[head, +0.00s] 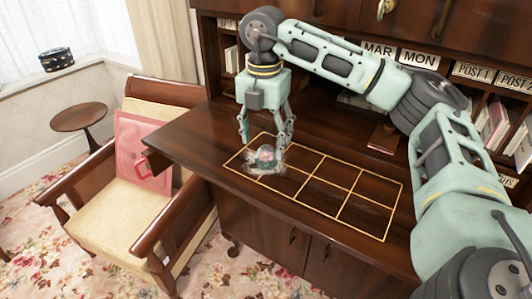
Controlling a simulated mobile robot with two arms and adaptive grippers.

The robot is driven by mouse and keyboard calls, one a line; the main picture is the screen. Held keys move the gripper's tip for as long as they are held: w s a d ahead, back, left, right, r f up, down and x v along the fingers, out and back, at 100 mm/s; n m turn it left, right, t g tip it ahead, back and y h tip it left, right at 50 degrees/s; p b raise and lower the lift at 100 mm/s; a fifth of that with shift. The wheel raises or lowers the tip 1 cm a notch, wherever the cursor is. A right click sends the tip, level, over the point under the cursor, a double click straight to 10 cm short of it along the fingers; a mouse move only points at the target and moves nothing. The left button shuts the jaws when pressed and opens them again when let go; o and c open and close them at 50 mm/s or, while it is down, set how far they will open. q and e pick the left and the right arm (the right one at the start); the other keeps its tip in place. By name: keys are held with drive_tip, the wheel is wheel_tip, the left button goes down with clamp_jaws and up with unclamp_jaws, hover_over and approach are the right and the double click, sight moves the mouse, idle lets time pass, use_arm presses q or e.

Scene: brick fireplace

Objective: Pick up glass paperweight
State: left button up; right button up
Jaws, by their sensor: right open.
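The glass paperweight (264,158) is a small clear dome with pink and green inside. It sits on the wooden desk top, in the left part of a yellow grid outline (345,221). My right gripper (264,144) points down directly over the paperweight. Its two fingers are apart, with the tips close to the paperweight's left and right sides. I cannot tell whether the fingers touch it. My left gripper is not in view.
The desk (215,138) has shelves of books and labelled slots behind it. A small dark reddish book (383,138) lies near the back. A wooden armchair (120,222) with a pink item (142,150) stands left of the desk. The desk's right grid cells are clear.

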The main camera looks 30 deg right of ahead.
sight(265, 147)
drive_tip(key=f, duration=0.3)
drive_tip(key=shift+w+d+p, duration=0.35)
drive_tip(key=shift+w, duration=0.05)
drive_tip(key=shift+f, duration=0.7)
drive_tip(key=shift+c, duration=1.4)
drive_tip(key=c, duration=0.6)
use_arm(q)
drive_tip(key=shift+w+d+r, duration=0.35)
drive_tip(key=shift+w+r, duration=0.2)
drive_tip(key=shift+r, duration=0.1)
use_arm(e)
drive_tip(key=c, duration=0.6)
